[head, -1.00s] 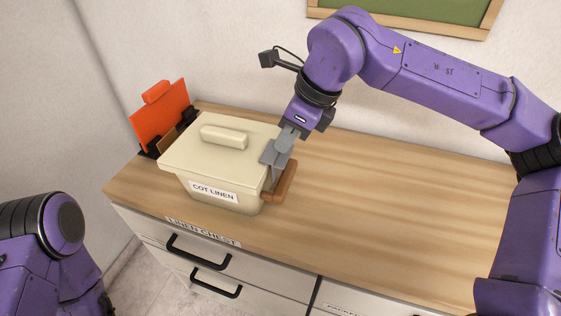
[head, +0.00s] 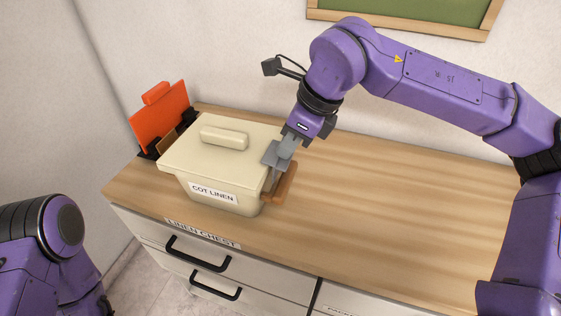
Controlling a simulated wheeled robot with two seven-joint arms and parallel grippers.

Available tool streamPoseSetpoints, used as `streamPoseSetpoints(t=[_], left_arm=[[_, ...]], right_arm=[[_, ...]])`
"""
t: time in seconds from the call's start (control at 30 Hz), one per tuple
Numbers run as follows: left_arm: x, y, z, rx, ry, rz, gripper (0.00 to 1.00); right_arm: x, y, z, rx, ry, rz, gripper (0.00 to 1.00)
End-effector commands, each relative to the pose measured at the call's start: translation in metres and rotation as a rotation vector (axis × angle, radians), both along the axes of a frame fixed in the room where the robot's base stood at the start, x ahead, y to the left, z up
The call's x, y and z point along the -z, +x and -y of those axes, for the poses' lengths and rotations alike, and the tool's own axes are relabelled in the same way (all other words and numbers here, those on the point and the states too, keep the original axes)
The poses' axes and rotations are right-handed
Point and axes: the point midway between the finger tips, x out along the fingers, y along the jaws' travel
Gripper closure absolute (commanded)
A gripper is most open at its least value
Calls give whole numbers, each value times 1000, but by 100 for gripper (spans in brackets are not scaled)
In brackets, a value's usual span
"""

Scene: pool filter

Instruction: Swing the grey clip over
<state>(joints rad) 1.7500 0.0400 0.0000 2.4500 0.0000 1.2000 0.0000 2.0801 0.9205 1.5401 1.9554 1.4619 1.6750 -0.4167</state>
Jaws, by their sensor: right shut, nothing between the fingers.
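A cream bin (head: 184,176) with a lid and a "COT LINEN" label stands on the wooden top. A narrow grey piece (head: 271,179), which looks like the clip, shows at the bin's right side below the lid's edge. My right gripper (head: 274,162) is shut, pointing down at that edge from above. It hides much of the clip, so I cannot tell whether they touch or how far the clip is swung. A brown handle (head: 287,184) sticks out at the bin's right side, just beside the gripper. My left gripper is out of view.
An orange board (head: 160,118) stands in a black holder behind the bin on the left. The wooden top (head: 400,215) is clear to the right. The chest's drawers with black handles (head: 197,254) are below, and the wall is close behind.

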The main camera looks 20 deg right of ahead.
Motion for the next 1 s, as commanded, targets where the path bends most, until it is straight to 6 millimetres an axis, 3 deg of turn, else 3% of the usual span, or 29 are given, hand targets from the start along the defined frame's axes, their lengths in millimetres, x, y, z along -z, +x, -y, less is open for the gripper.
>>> streamPoseSetpoints(t=[1.0], left_arm=[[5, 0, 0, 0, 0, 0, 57]], right_arm=[[12, -9, 12, -2, -3, -6, 100]])
